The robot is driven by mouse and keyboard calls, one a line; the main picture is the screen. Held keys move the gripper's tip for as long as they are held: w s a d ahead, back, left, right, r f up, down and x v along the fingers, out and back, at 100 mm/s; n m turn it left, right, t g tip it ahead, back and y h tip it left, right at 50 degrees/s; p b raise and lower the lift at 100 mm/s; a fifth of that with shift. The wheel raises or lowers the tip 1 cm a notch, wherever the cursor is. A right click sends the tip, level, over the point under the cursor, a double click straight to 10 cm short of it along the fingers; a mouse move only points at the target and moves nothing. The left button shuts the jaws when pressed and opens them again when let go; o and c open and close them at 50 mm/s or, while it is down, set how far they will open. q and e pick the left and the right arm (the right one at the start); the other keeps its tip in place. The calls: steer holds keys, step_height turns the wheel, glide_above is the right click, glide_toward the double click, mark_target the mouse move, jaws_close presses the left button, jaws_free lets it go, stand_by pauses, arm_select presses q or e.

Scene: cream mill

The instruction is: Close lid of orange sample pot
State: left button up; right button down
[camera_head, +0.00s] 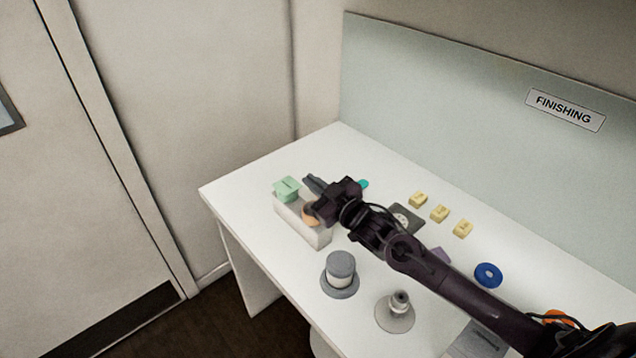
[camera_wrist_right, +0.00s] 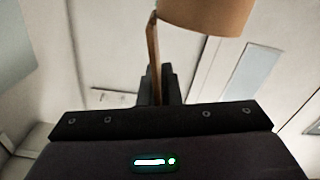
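The orange sample pot (camera_head: 310,215) sits on a pale block (camera_head: 300,226) near the table's left end, partly hidden by my right gripper. In the right wrist view the pot's orange-brown body (camera_wrist_right: 205,14) fills the top, and its lid (camera_wrist_right: 153,55) shows as a thin strip, standing open edge-on beside it. My right gripper (camera_head: 314,184) is just beyond the pot in the head view. My left gripper is out of view.
A green pot (camera_head: 287,188) stands on the same block, close to the gripper. A grey lidded jar (camera_head: 341,268) and a grey stand (camera_head: 396,312) are nearer the front. Yellow blocks (camera_head: 439,213) and a blue ring (camera_head: 488,275) lie to the right. A panel rises behind.

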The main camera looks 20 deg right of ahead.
steer(key=shift+s+a+f+n+b, duration=0.2)
steer(key=shift+a+n+b, duration=0.25)
steer(key=shift+n, duration=0.55)
steer(key=shift+a, duration=0.1)
steer(key=c, duration=1.6)
jaws_free()
steer(key=shift+c, duration=0.2)
steer(key=b+v, duration=0.2)
steer(key=v, duration=0.5)
steer(key=shift+s, duration=0.4)
